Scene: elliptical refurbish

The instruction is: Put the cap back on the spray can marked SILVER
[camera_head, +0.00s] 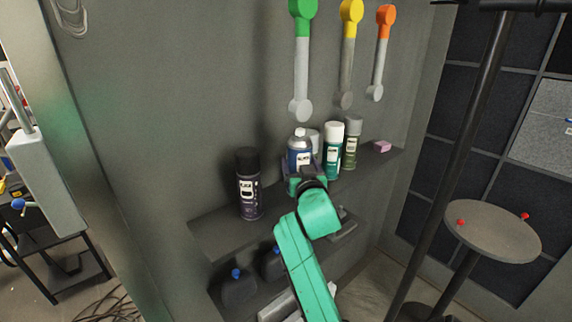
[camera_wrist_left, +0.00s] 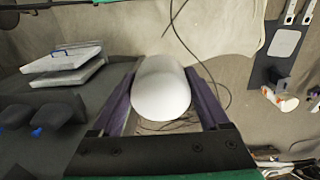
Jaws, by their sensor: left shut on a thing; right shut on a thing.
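My right gripper (camera_head: 301,172) is shut around the lower part of a blue spray can (camera_head: 299,150) on the upper shelf. The can is upright, with a small white nozzle on top and no cap on it. Its lettering is too small to read. My left gripper (camera_wrist_left: 162,88) shows only in the left wrist view, shut on a smooth, whitish rounded cylinder (camera_wrist_left: 161,95) that looks like a cap. The purple fingers lie on both sides of it. The left gripper is not in the head view.
On the upper shelf (camera_head: 212,230) stand a black-capped can (camera_head: 249,187) at left, and white-capped (camera_head: 333,150) and grey-green (camera_head: 352,142) cans close right of the held can. A pink block (camera_head: 382,147) lies farther right. Dark jugs (camera_head: 240,289) sit below.

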